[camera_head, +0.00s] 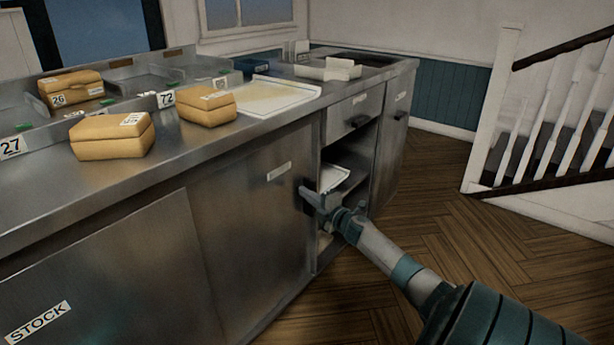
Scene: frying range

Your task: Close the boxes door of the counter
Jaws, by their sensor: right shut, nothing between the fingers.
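The steel counter (290,128) runs along the left and middle of the view. A wide steel door panel (250,215) with a small white label, too small to read, forms part of its front. Right of this panel is an open compartment (352,160) under a drawer (354,112), with a shelf and a pale tray-like item inside. My right gripper (312,195) is shut and empty at the right edge of the door panel, in front of the compartment opening. I cannot tell whether it touches the panel. It hides part of the opening. My left gripper is not in view.
Tan boxes (112,136) and a pale board (268,98) lie on the counter top. A lower left panel (110,275) is marked STOCK. The wooden floor (440,190) right of the counter is clear up to the stair railing (495,110).

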